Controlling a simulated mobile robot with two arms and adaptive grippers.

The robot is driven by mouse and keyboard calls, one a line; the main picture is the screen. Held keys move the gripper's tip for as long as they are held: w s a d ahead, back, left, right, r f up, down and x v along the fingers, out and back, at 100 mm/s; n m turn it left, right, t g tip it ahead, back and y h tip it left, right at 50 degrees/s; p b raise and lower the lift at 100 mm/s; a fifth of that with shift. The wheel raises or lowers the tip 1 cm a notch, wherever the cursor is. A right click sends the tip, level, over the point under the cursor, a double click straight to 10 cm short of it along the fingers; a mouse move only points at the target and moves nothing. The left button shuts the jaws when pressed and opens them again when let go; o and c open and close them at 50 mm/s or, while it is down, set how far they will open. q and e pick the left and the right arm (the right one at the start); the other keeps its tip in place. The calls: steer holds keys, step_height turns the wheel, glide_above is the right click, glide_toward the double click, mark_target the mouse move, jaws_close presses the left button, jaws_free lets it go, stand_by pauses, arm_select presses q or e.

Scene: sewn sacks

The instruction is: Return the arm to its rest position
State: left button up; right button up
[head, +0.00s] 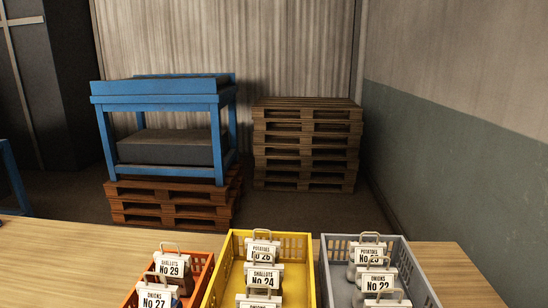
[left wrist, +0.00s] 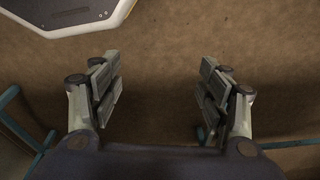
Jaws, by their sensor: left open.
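My left gripper (left wrist: 160,92) shows in the left wrist view. Its two fingers are wide apart with nothing between them, above a bare brown floor (left wrist: 165,45). Neither gripper shows in the head view. Small sacks with white labels stand in crates on the wooden table (head: 60,250). The orange crate (head: 206,270), the yellow crate (head: 312,272) and the grey crate (head: 420,280) stand side by side, cut off by the lower picture edge. Their labels read shallots, onions and potatoes with numbers.
Behind the table a blue metal stand (head: 160,99) sits on reddish pallets (head: 170,195). A stack of wooden pallets (head: 305,145) stands to its right. A wall (head: 450,150) runs along the right.

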arm_select(q)
steer(key=s+a+f+g, duration=0.1)
steer(key=s+a+f, duration=0.1)
steer(key=s+f, duration=0.7)
steer(key=s, duration=0.3)
steer(key=shift+s+a+f, duration=0.15)
steer(key=shift+s+f, duration=0.15)
